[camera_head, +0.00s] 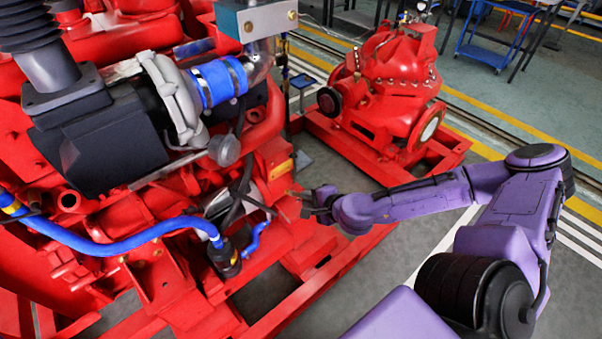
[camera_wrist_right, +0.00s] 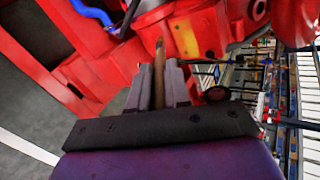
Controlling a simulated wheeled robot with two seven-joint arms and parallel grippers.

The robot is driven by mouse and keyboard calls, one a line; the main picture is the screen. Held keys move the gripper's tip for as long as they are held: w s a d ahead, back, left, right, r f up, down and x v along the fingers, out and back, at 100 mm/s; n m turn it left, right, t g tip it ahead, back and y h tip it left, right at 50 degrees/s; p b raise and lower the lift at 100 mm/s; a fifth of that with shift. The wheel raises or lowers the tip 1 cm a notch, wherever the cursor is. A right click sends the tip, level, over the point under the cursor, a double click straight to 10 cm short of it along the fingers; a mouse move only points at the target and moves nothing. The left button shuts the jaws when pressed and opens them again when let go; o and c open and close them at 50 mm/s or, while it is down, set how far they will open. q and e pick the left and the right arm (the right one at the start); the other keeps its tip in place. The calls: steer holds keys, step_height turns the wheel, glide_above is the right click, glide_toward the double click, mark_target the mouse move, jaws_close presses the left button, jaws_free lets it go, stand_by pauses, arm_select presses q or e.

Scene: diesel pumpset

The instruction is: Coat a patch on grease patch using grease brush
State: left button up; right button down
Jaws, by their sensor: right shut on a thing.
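My right gripper (camera_head: 312,203) is beside the lower right side of the red engine. In the right wrist view its two grey fingers (camera_wrist_right: 159,85) are shut on a thin brown stick, which I take for the grease brush (camera_wrist_right: 159,62). The stick points away from me toward the red metal. A yellow-orange patch (camera_wrist_right: 186,38) sits on the red part just right of the tip; it also shows in the head view (camera_head: 280,170). I cannot tell if it is the grease patch, or whether the tip touches anything. My left gripper is not in view.
The red engine (camera_head: 150,270) with blue hoses (camera_head: 130,245) fills the left. A red pump (camera_head: 385,85) stands on a red base frame behind the gripper. Grey floor (camera_head: 390,265) is open to the right of the frame. A blue trolley (camera_head: 485,52) stands far back.

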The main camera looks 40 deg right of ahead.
mark_target(296, 195)
steer(key=w+b, duration=0.1)
steer(key=w+f+b, duration=0.1)
steer(key=w+b, duration=0.3)
steer(key=shift+w+a+f, duration=0.15)
steer(key=shift+a+f, duration=0.15)
steer(key=shift+a, duration=0.05)
steer(key=shift+w+a+r+b, duration=0.1)
steer(key=shift+w+b, duration=0.1)
steer(key=shift+w, duration=0.2)
steer(key=shift+w+r+b, duration=0.1)
steer(key=shift+w+b, duration=0.05)
steer(key=shift+w, duration=0.25)
